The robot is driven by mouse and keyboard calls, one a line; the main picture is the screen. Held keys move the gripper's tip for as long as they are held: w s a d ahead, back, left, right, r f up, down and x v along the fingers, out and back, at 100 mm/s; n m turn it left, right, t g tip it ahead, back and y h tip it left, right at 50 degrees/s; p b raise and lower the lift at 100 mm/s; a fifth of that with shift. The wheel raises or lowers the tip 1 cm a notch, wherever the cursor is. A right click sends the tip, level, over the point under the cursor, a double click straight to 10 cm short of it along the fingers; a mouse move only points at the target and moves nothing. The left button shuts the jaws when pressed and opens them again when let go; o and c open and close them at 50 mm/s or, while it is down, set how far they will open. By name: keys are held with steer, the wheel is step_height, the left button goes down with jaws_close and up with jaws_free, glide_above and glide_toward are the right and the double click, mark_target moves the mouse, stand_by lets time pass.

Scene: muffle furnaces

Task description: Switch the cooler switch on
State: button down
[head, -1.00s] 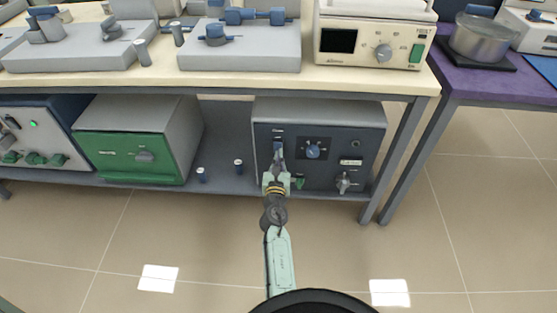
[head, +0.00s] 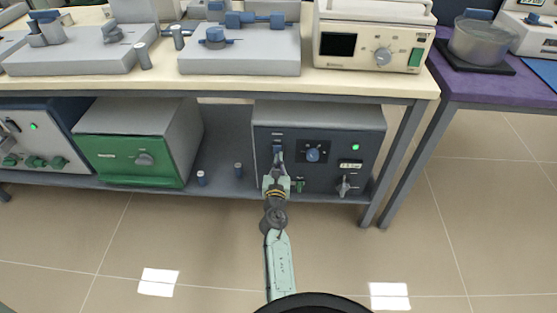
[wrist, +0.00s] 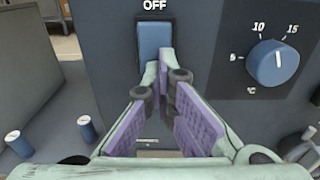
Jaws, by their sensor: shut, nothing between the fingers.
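The cooler (head: 330,115) is a grey box with a dark front on the lower shelf. Its blue rocker switch (wrist: 155,40) sits under the label "OFF" in the wrist view; it also shows in the head view (head: 278,149). A round green light (head: 355,147) on the cooler's front is lit. My gripper (wrist: 162,75) is shut and empty. Its fingertips are at the switch's lower end and hide that part; they seem to touch it. Whatever label lies below the switch is hidden.
A blue temperature knob (wrist: 272,64) is right of the switch. A small display (head: 350,164) and a grey valve handle (head: 345,186) are farther right. A green-fronted furnace (head: 135,160) stands to the left. The bench top (head: 360,84) overhangs the shelf.

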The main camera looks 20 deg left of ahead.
steer(key=shift+w, duration=0.45)
steer(key=shift+s, duration=0.15)
